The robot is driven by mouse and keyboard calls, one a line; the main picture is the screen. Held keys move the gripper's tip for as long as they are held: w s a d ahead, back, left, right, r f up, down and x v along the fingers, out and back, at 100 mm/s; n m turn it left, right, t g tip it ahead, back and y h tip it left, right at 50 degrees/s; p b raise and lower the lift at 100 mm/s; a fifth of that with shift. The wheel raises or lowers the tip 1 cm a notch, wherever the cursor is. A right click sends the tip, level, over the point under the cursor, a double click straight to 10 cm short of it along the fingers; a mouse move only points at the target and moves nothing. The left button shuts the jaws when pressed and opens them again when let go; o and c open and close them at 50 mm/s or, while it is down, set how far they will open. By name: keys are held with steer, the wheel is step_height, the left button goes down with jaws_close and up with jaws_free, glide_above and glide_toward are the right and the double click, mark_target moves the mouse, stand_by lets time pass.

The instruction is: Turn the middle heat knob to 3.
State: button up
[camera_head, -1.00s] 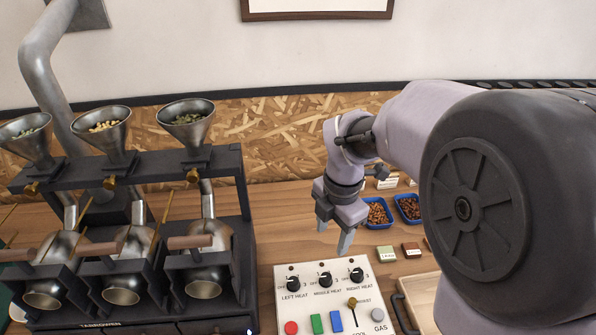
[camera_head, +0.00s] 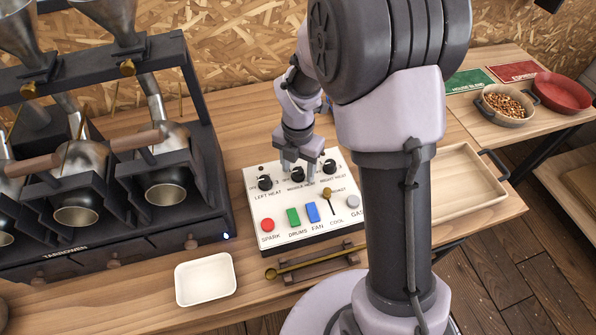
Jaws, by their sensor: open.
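The white control panel (camera_head: 262,214) stands on the wooden bench, right of the roaster. Its top row has three black knobs: the left heat knob (camera_head: 265,183), the middle heat knob (camera_head: 298,175) and the right heat knob (camera_head: 329,167). My gripper (camera_head: 299,168) points down at the middle heat knob, with its open fingers around or just above it. I cannot tell whether they touch it. The knob's pointer and the numbers around it are too small and partly covered to read.
The panel also has a red spark button (camera_head: 267,225), a green drums switch (camera_head: 293,216), a blue fan switch (camera_head: 313,211), a cool lever (camera_head: 328,196) and a grey gas button. A white tray (camera_head: 205,279) and a brass-coloured scoop (camera_head: 315,261) lie in front. The roaster (camera_head: 120,238) stands left.

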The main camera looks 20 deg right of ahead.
jaws_close()
